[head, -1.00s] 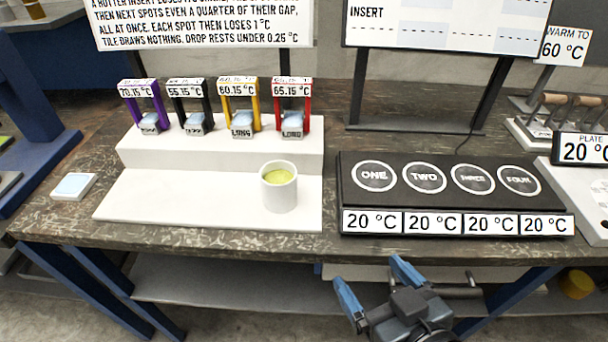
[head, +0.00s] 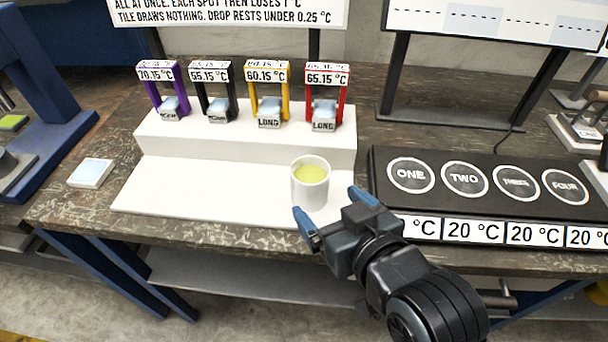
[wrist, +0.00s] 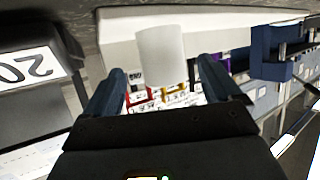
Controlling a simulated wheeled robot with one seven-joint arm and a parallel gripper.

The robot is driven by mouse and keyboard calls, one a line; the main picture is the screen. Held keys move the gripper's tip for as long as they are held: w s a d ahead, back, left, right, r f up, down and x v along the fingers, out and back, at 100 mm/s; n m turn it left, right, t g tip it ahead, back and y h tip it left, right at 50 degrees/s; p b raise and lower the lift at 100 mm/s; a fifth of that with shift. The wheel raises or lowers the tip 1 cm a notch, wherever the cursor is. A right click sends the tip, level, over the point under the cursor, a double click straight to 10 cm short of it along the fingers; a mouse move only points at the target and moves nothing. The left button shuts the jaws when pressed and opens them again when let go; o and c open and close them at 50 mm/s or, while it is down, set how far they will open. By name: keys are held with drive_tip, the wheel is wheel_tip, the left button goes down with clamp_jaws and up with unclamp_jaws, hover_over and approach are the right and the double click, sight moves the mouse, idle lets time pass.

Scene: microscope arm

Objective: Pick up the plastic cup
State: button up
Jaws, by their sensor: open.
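The plastic cup (head: 310,184) is white with yellow-green contents and stands upright on the lower step of the white stand (head: 200,190). It also shows in the wrist view (wrist: 161,56), ahead of and between my fingers. My gripper (head: 332,215) is open and empty, just in front of the cup and slightly to its right in the head view. In the wrist view its two dark blue fingers (wrist: 168,82) are spread apart, and nothing is held between them. The fingers appear short of the cup; whether either touches it I cannot tell.
Several labelled coloured holders (head: 270,95) stand on the stand's upper step behind the cup. A black panel (head: 500,210) with numbered round spots lies close to the right. A small white tile (head: 91,173) is at the left. The step left of the cup is clear.

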sight(318, 195)
drive_tip(key=p+x, duration=0.1)
drive_tip(key=x, duration=0.5)
drive_tip(key=shift+w+a, duration=0.3)
drive_tip(key=shift+w, duration=0.05)
drive_tip(key=shift+w+a+f, duration=0.25)
drive_tip(key=shift+w+f, duration=0.1)
drive_tip(key=shift+w, duration=0.1)
drive_tip(key=shift+c, duration=0.4)
drive_tip(key=c, duration=1)
drive_tip(key=shift+r, duration=0.1)
